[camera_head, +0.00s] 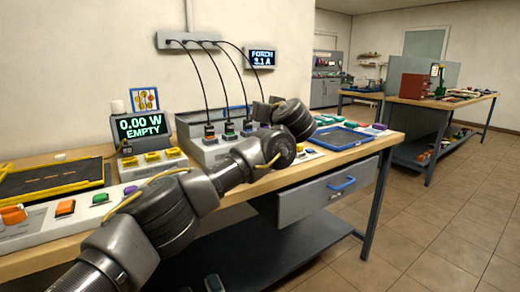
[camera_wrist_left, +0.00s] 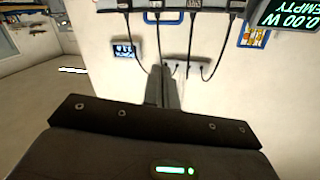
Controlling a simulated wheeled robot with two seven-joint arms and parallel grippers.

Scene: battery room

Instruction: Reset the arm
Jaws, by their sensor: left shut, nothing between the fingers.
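My left arm comes in from the lower left of the head view and reaches across the front of the workbench (camera_head: 290,180). Its wrist is bent in front of the charger (camera_head: 208,152) with its plugged cables. In the left wrist view, my left gripper (camera_wrist_left: 163,78) has its fingers together, with nothing between them. It points at the pale wall. In the head view its fingertips are hidden or too unclear to make out. My right gripper is in neither view.
A display reading 0.00 W EMPTY (camera_head: 140,128) stands on the bench, near a yellow-edged black tray (camera_head: 50,181). Several cables hang from a wall socket strip (camera_head: 188,41). A blue tray (camera_head: 340,138) lies right. A drawer (camera_head: 325,195) sits below. Floor (camera_head: 440,240) at right is clear.

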